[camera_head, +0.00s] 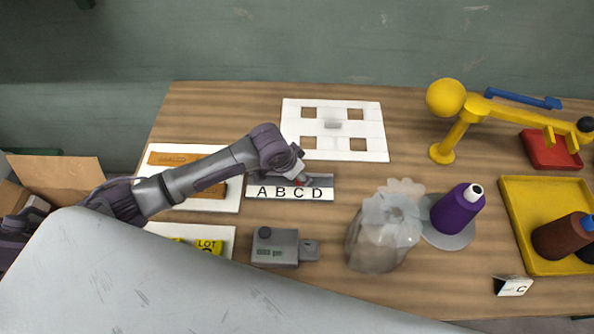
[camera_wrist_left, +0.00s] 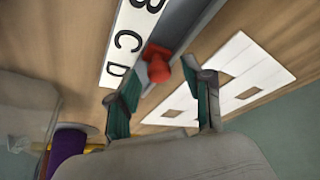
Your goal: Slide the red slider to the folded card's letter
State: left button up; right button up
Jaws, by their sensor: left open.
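The letter strip (camera_head: 290,193) reads A B C D and has a grey rail along its far side. The red slider (camera_head: 298,183) sits on the rail, apparently beside the C, mostly hidden by my left gripper in the head view. In the left wrist view the red slider (camera_wrist_left: 158,66) shows its round knob, between and just past the fingertips. My left gripper (camera_wrist_left: 160,88) is open around it, with a gap on each side. The folded card (camera_head: 513,286) stands at the front right and shows the letter C. My right gripper is not in view.
A grey device (camera_head: 275,247) with a display and a translucent bag-like object (camera_head: 380,235) stand in front of the strip. A white panel with square holes (camera_head: 370,126) lies behind it.

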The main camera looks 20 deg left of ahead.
pick_arm(q)
jog(key=v, duration=1.2)
